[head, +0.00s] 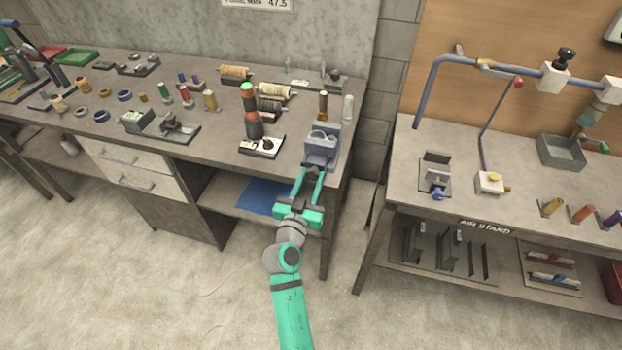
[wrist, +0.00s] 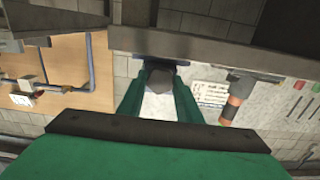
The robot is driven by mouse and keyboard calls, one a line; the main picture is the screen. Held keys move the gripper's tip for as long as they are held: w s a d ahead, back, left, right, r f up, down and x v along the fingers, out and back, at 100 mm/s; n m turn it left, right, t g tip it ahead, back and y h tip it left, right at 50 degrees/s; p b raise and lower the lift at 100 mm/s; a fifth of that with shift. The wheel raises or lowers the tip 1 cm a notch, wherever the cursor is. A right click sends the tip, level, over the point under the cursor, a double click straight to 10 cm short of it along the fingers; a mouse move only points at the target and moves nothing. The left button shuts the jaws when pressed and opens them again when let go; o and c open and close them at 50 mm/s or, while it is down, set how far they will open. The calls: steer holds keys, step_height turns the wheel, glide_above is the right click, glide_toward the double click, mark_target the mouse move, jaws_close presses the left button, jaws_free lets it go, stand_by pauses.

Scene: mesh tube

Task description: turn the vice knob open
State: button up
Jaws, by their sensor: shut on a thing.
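The grey-blue vice (head: 322,147) stands at the right front corner of the left bench. My green gripper (head: 311,174) reaches up to its front side, with its two fingers on the vice's near face. In the wrist view, my gripper (wrist: 159,88) has its fingers on either side of a grey faceted knob (wrist: 159,78), and is shut on it. The knob is hidden by the fingers in the head view. How far the knob is turned cannot be told.
A stack light with a green top (head: 248,110) stands left of the vice. A clear cylinder (head: 347,109) and a dark brown post (head: 323,105) are behind it. A blue mat (head: 262,197) lies on the lower shelf. A gap separates the right bench (head: 408,170).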

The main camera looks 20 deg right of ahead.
steer(key=n, duration=0.4)
steer(key=shift+a+n, duration=0.1)
steer(key=shift+n, duration=0.3)
steer(key=n, duration=0.3)
steer(key=shift+n, duration=0.3)
steer(key=n, duration=0.4)
steer(key=shift+n, duration=0.3)
steer(key=n, duration=0.4)
steer(key=shift+f+n, duration=0.1)
steer(key=shift+n, duration=0.2)
steer(key=n, duration=1.1)
steer(key=shift+f+n, duration=0.1)
steer(key=shift+n, duration=2.1)
